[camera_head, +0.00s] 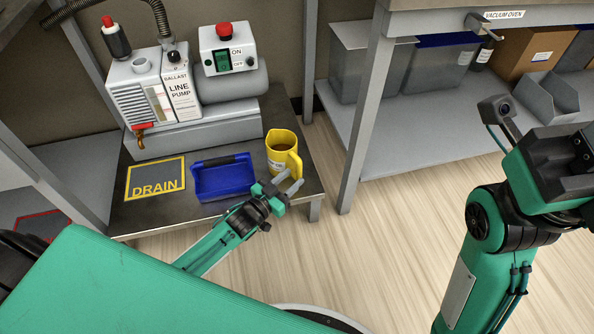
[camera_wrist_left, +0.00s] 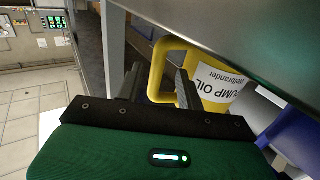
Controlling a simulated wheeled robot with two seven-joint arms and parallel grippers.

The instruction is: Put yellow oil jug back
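In the left wrist view the jug's white label reads "PUMP OIL" (camera_wrist_left: 218,82). There the left gripper (camera_wrist_left: 157,86) is open, its fingers on either side of the upright part of the yellow handle (camera_wrist_left: 157,72); I cannot tell whether they touch it. My right gripper's dark body (camera_head: 555,165) is at the right edge, with its fingertips not visible.
A blue tray (camera_head: 222,191) lies left of the jug, beside a yellow-framed DRAIN mark (camera_head: 155,180). The line pump (camera_head: 180,92) stands behind them. A bench leg (camera_head: 366,115) and a lower shelf (camera_head: 430,140) are to the right. Open floor lies in front.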

